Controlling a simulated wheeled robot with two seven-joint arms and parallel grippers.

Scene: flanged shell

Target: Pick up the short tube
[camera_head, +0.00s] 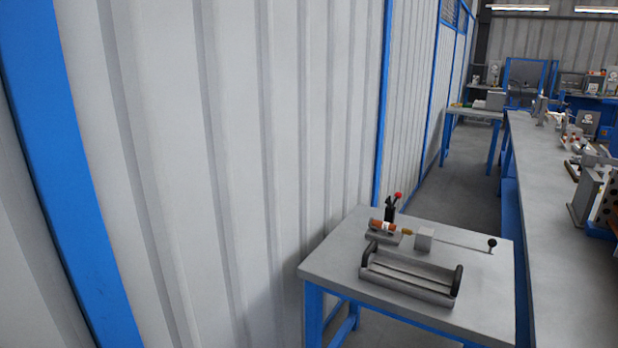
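No gripper of mine is in view. I cannot clearly make out a short tube from this distance. A small table (335,268) with a grey top and blue legs stands at the lower right. On it, a small device (383,233) carries short orange and white cylindrical parts, too small to tell apart. A grey tray-like holder (410,278) with black end pieces lies in front of it.
A grey block (424,239) and a thin rod with a black knob (491,243) are on the table. A corrugated wall (230,150) fills the left. A long workbench (560,220) runs along the right. Grey floor (455,190) shows between wall and bench.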

